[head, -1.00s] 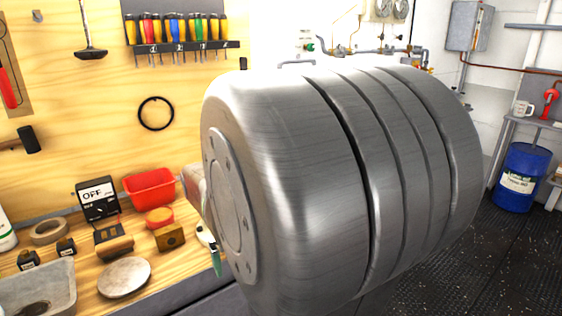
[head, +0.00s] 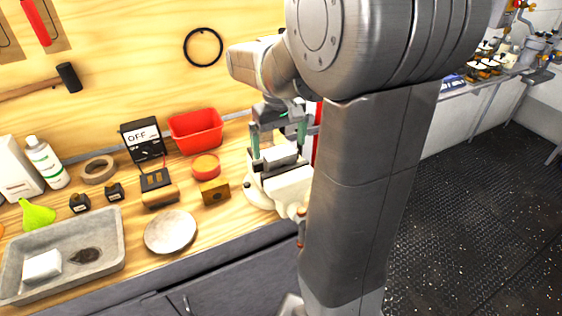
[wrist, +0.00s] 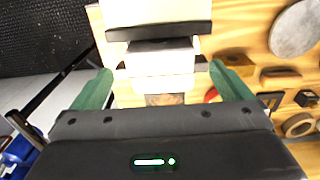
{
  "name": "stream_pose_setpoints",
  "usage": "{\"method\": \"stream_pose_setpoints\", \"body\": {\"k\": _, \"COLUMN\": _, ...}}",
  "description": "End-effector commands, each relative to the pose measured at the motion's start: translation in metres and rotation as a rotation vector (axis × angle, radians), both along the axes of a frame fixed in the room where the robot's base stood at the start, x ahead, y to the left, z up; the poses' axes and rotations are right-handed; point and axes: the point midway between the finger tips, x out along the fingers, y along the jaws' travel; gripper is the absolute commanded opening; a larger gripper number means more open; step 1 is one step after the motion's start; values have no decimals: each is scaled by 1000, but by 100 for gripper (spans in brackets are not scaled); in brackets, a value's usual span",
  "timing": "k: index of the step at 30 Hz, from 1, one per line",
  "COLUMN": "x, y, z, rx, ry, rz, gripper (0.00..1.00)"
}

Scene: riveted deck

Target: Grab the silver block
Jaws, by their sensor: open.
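My gripper (head: 279,140) is open above a white vise (head: 290,188) on the wooden bench. In the wrist view my gripper (wrist: 160,75) shows its two green fingers spread on either side of the vise (wrist: 155,12), with nothing held between them. A pale grey, block-like piece (wrist: 160,45) lies by the vise's dark jaw; I cannot tell for certain that it is the silver block. In the head view my fingers and arm partly hide the vise's jaw area.
Left of the vise are a brass-coloured block (head: 214,191), a round disc (head: 171,231), a red bin (head: 196,131) and a meter (head: 143,139). A grey tray (head: 112,262) holds a white block (head: 42,266).

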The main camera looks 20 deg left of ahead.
Motion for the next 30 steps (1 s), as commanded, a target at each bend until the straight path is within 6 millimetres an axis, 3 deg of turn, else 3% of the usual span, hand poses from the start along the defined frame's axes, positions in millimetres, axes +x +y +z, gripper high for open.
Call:
{"method": "stream_pose_setpoints", "body": {"k": 5, "x": -1, "y": -1, "z": -13, "rx": -2, "ry": 2, "rz": -1, "gripper": 98}}
{"method": "stream_pose_setpoints", "body": {"k": 13, "x": -3, "y": -3, "z": -51, "rx": -1, "ry": 1, "rz": -1, "gripper": 98}}
{"method": "stream_pose_setpoints", "body": {"k": 22, "x": -3, "y": -3, "z": -56, "rx": 2, "ry": -1, "rz": -1, "gripper": 98}}
{"method": "stream_pose_setpoints", "body": {"k": 30, "x": -3, "y": -3, "z": -56, "rx": 1, "ry": -1, "rz": -1, "gripper": 47}}
